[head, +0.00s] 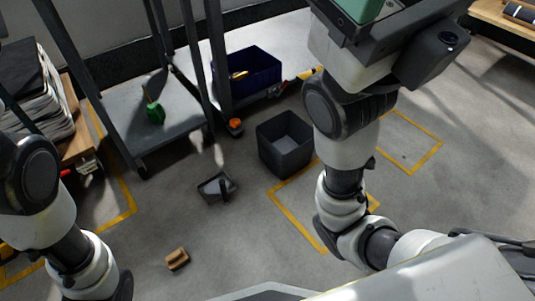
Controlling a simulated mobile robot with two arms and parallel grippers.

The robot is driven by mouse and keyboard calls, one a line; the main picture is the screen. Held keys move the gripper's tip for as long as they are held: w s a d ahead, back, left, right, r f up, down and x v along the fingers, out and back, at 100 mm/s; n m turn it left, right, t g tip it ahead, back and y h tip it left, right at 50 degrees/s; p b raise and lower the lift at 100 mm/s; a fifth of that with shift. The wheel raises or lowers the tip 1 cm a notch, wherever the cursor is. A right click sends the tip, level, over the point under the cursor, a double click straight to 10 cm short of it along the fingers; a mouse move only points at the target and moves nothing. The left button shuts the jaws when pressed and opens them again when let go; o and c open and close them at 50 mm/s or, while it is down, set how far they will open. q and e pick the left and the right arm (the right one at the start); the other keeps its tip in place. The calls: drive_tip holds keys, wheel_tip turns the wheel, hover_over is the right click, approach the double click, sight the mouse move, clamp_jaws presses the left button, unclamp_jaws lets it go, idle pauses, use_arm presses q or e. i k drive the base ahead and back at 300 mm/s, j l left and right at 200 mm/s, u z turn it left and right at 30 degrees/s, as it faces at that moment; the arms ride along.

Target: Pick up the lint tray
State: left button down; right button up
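A small dark tray-like object (217,188) with a lighter inside lies on the floor left of centre; I take it to be the lint tray, though its details are too small to be sure. My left arm comes in at the left edge, and its gripper is out of view. My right arm reaches up to a dark end housing (405,47) at the top right, far from the tray. A teal object (360,9) shows there, cut by the top edge. The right fingers cannot be made out.
An open grey bin (285,144) stands right of the tray. A brown block (177,259) lies on the floor. Dark stacked items (38,95) stand at left.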

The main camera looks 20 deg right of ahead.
sight(218, 186)
drive_tip(key=i+l, duration=0.2)
drive_tip(key=i+l+u, duration=0.1)
drive_tip(key=l, duration=0.35)
drive_tip(key=i+l, duration=0.25)
drive_tip(key=l+u, duration=0.05)
